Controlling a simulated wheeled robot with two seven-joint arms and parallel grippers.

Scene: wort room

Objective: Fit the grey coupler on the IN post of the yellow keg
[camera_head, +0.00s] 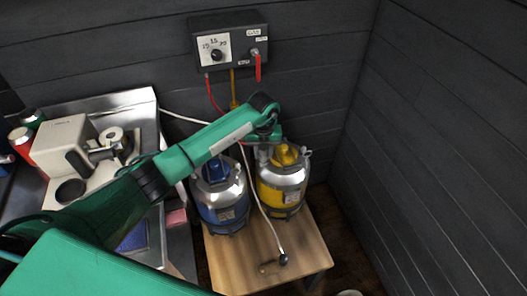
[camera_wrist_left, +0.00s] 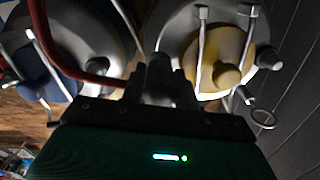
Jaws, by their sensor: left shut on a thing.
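The yellow keg (camera_head: 283,190) stands on the wooden table, a steel keg with a yellow band and yellow top; its lid also shows in the left wrist view (camera_wrist_left: 213,75). My left gripper (camera_head: 262,146) is over the left side of its top. In the left wrist view, the gripper (camera_wrist_left: 160,86) is shut on the grey coupler (camera_wrist_left: 160,66), which joins the red hose (camera_wrist_left: 58,60). The coupler is at the keg's rim, left of the lid. The post below it is hidden, so I cannot tell whether they touch. Another post (camera_wrist_left: 268,58) shows right of the lid.
The blue keg (camera_head: 220,198) stands close on the left. A pale hose runs between the kegs to a loose coupler (camera_head: 283,259) on the wooden table (camera_head: 240,270). A gas control box (camera_head: 229,42) hangs on the wall behind. A steel counter with a machine (camera_head: 66,145) is left.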

